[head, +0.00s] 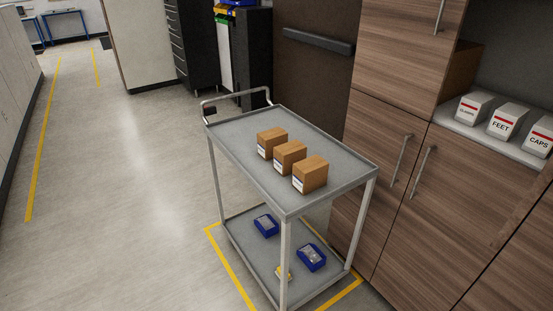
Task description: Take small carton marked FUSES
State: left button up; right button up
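Three small brown cartons stand in a diagonal row on the top shelf of a grey metal cart (240,139): a far one (273,141), a middle one (291,157) and a near one (312,174). Each has a white label on its left-facing side. The labels are too small to read, so I cannot tell which carton is marked FUSES. Neither of my grippers shows in the head view.
Wooden cabinets (375,170) stand close on the right, with white boxes (509,122), some marked FEET and CAPS, on a ledge. The floor (130,200) to the left is clear.

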aim_at(289, 153)
jog(key=i+j+z, duration=0.1)
jog(key=i, duration=0.4)
jog(key=i+j+z, duration=0.1)
jog(key=i+j, duration=0.25)
jog(key=i, duration=0.2)
